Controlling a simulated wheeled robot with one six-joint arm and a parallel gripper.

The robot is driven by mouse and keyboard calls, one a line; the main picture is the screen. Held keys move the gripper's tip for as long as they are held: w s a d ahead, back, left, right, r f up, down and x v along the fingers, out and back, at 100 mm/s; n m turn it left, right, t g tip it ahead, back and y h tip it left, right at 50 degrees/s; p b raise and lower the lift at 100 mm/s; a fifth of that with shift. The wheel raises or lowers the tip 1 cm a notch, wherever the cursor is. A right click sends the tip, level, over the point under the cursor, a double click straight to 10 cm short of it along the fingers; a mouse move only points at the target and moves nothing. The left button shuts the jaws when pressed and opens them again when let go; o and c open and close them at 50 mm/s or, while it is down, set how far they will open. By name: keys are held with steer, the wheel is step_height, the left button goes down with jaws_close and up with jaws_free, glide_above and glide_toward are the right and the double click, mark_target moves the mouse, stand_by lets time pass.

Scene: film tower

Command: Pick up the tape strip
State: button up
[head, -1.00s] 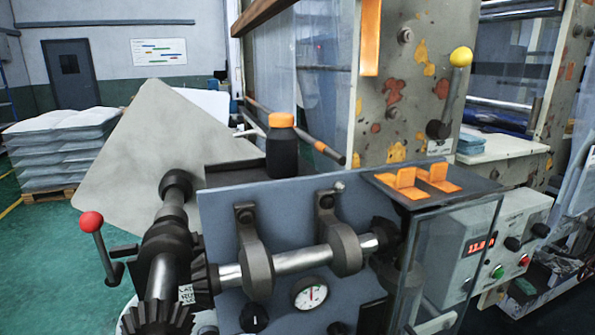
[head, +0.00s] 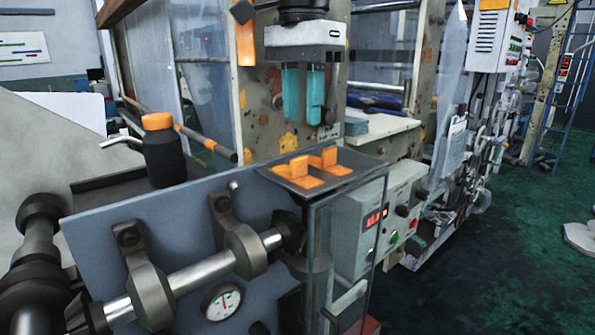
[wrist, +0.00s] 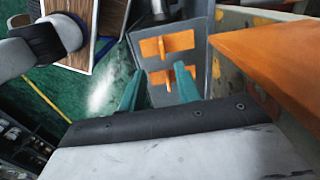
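An orange strip (head: 244,40), which I take as the tape strip, hangs upright on the edge of the mottled machine frame in the head view. A large orange surface (wrist: 265,60) close to the camera at the right of the wrist view looks like the same strip, but I cannot be sure. My gripper (head: 303,120) points down to the right of the strip, apart from it. Its teal fingers stand apart with nothing visible between them, also in the wrist view (wrist: 158,90).
Two orange brackets (head: 312,168) stand on a dark plate below my gripper. A black bottle with an orange cap (head: 163,150) stands left of them. The mottled frame (head: 270,110) rises behind. A control box with a red display (head: 375,218) is at the right. Green floor lies open further right.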

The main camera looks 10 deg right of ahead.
mark_target(299, 157)
steer(key=shift+w+a+f, duration=0.1)
steer(key=shift+w+a, duration=0.05)
steer(key=shift+a, duration=0.15)
step_height(299, 157, down, 7)
steer(key=shift+d+f, duration=0.1)
jaws_close()
